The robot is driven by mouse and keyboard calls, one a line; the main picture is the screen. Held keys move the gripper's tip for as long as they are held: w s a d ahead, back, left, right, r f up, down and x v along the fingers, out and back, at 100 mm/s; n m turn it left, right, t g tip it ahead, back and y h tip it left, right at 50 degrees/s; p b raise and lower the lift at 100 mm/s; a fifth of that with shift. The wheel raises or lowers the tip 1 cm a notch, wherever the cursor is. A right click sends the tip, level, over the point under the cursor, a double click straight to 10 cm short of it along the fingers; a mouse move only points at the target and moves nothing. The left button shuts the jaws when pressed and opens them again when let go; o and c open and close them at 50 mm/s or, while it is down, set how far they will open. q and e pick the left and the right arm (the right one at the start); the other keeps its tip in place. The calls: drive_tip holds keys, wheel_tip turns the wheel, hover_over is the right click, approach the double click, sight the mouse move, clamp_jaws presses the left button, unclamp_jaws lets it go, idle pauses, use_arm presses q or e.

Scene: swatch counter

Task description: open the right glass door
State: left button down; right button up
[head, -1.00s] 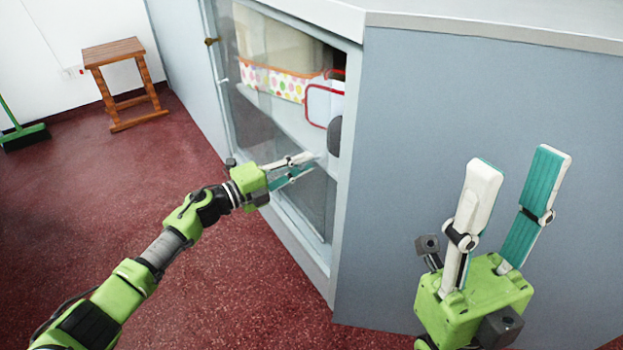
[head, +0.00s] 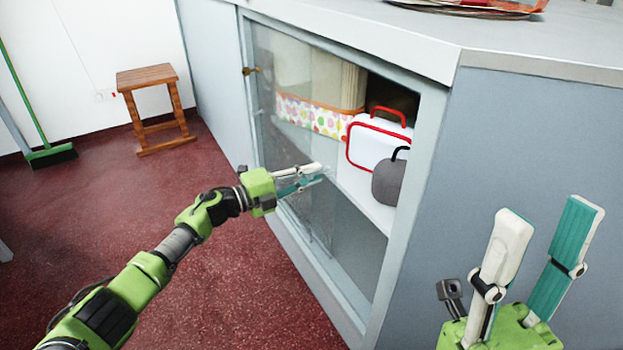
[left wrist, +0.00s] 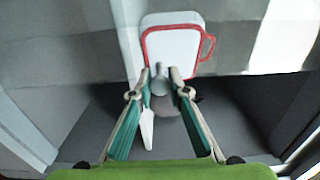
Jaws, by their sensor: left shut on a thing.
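The right glass door (head: 318,225) is a clear sliding pane in the front of the grey cabinet. The right part of the cabinet front stands uncovered beside it. My left gripper (head: 318,174) is at the pane, partway along the front, with its fingers closed on the door. In the left wrist view its fingertips (left wrist: 160,76) are close together, with a small grey piece between them. The clear pane itself is hard to make out there. My right gripper (head: 548,215) is open and empty, in front of the cabinet's grey side panel.
Inside the cabinet are a white case with red trim (head: 372,145), a dark grey rounded object (head: 388,182) and a polka-dotted box (head: 313,115). A wooden stool (head: 148,76) and a green broom (head: 50,155) stand at the left. The red floor between is clear.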

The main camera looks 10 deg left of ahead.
use_arm(q)
drive_tip(key=c, duration=1.9)
unclamp_jaws()
drive_tip(key=shift+a, duration=0.1)
drive_tip(key=v, duration=1.2)
drive_tip(key=shift+a+f, duration=0.1)
